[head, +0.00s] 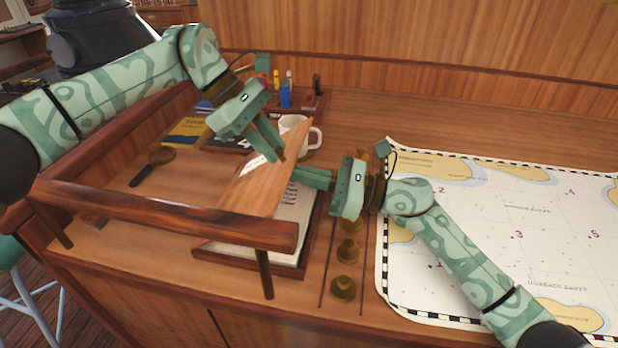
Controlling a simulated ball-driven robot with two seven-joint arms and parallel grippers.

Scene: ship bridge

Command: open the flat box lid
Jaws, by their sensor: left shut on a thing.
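The flat box (208,254) stands on the wooden desk, with white sheets showing inside it. Its wooden lid (262,187) is tilted up steeply over the box. My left gripper (274,150) comes from above and is shut on the upper edge of the lid. My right gripper (297,175) points left, with its fingertips close to the right side of the lid. I cannot tell whether it touches the lid or how far its fingers are apart. The lid and a wooden rail hide part of the box.
The rail (170,212) crosses in front of the box. A white mug (313,137) stands behind the lid. Several brass weights (344,289) line the desk to the right, beside a chart (520,215).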

